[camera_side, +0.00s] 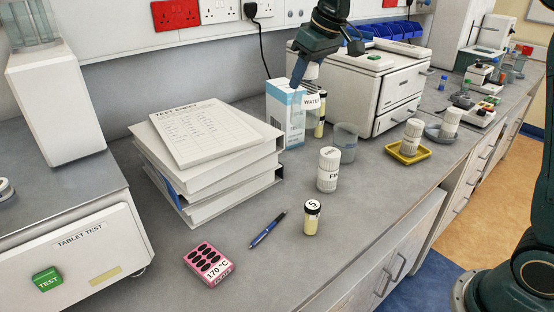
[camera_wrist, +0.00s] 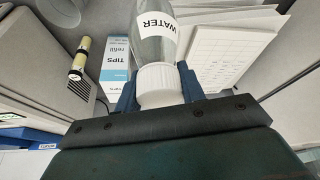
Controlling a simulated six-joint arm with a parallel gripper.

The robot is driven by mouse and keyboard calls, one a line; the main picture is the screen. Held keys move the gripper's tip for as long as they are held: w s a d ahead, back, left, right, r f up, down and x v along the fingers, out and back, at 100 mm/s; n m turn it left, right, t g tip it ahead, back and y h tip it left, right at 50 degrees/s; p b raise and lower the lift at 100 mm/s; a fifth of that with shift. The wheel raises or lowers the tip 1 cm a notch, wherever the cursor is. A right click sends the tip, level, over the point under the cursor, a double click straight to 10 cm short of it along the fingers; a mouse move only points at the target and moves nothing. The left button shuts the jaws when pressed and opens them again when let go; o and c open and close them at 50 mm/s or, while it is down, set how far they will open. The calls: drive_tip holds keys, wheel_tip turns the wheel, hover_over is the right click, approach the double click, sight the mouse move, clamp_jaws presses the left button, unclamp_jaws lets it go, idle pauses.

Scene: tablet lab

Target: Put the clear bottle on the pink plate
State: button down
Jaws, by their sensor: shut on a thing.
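The clear bottle (camera_side: 313,103) with a WATER label is at the back of the bench, partly hidden behind the TIPS box. My gripper (camera_side: 308,70) comes down from above at its top. In the wrist view my gripper (camera_wrist: 158,85) is shut around the white cap of the bottle (camera_wrist: 158,38), a finger on each side. I cannot tell whether the bottle's base touches the bench. The pink plate (camera_side: 208,258), a small slab with dark ovals and a 170 °C label, lies at the front of the bench with nothing on it.
The TIPS box (camera_side: 286,115) and stacked white binders (camera_side: 215,170) stand between bottle and plate. A pen (camera_side: 268,229), a vial (camera_side: 312,217), a white jar (camera_side: 328,170) and a beaker (camera_side: 345,142) stand or lie nearby. A yellow tray (camera_side: 426,151) is at the right.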

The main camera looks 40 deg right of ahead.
drive_tip(key=shift+s+a+f, duration=0.15)
drive_tip(key=shift+s+f, duration=0.05)
drive_tip(key=shift+s, duration=0.25)
drive_tip(key=shift+s+a+f, duration=0.1)
drive_tip(key=shift+s+f, duration=0.1)
drive_tip(key=shift+s, duration=0.2)
drive_tip(key=s+a+f+n+g+y, duration=0.1)
drive_tip(key=s+a+f+n+g, duration=0.1)
drive_tip(key=a+n, duration=0.5)
drive_tip(key=s+a+f+n+g+y, duration=0.1)
drive_tip(key=a+n, duration=0.6)
drive_tip(key=a, duration=0.7)
drive_tip(key=s+a+f+n+g+y, duration=0.1)
drive_tip(key=s+a+f+n+g, duration=0.2)
drive_tip(key=a+n, duration=0.4)
drive_tip(key=a, duration=0.4)
drive_tip(key=shift+s+f, duration=0.4)
drive_tip(key=shift+f, duration=0.1)
drive_tip(key=shift+a+f, duration=0.1)
drive_tip(key=shift+f, duration=2)
drive_tip(key=shift+f, duration=0.1)
drive_tip(key=shift+f, duration=1.7)
